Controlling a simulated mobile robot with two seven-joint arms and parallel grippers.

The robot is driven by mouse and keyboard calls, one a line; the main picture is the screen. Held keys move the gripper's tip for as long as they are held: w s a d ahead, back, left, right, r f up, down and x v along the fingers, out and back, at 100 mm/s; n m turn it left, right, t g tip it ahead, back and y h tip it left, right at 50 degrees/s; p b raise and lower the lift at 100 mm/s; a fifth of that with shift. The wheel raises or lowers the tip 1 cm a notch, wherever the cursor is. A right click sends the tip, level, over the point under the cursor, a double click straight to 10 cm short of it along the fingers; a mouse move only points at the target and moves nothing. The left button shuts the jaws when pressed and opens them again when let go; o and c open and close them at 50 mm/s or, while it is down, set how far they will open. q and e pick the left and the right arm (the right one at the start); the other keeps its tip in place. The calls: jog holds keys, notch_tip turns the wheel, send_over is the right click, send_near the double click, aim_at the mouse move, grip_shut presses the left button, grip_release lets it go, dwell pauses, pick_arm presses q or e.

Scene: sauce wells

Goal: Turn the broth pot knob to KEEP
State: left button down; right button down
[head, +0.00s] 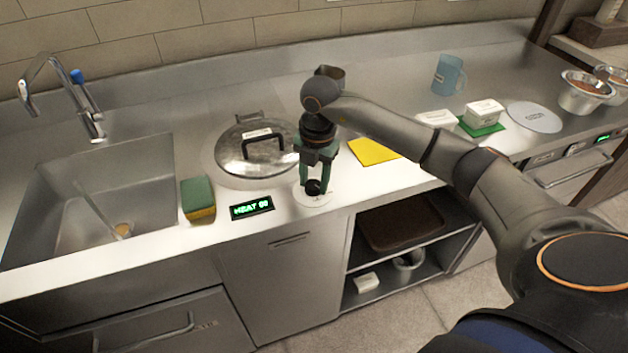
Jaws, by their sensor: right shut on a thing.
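The broth pot (236,161) is set into the counter, with a glass lid and a black handle on it. A dark knob (313,187) stands on a round white dial plate (325,201) at the counter's front edge, right of the pot. My right gripper (315,184) points down with its green fingers shut on the knob. The fingers and knob hide much of the dial, and its markings cannot be read. My left gripper is not in view.
A green and yellow sponge (198,199) lies between the sink (60,210) and the display. A yellow cloth (374,151) lies right of my gripper. A blue jug (448,75), white tubs (484,112) and metal bowls (582,95) stand further right.

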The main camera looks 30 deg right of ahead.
aim_at(315, 182)
jog(key=n+b, duration=0.1)
jog(key=n, duration=0.3)
jog(key=shift+n, duration=0.3)
jog(key=n+b, duration=0.1)
jog(key=n, duration=0.3)
jog(key=shift+w+n, duration=0.1)
jog(key=shift+n, duration=0.2)
jog(key=n, duration=0.4)
jog(key=shift+g+b, duration=0.3)
jog(key=shift+b, duration=0.1)
jog(key=shift+n+b, duration=0.35)
jog(key=shift+n, duration=1.75)
jog(key=shift+c, duration=1.9)
grip_release()
notch_tip(315, 182, up, 13)
jog(key=shift+w+d+f, duration=0.15)
jog(key=shift+d+f, duration=0.05)
jog(key=shift+d, duration=0.05)
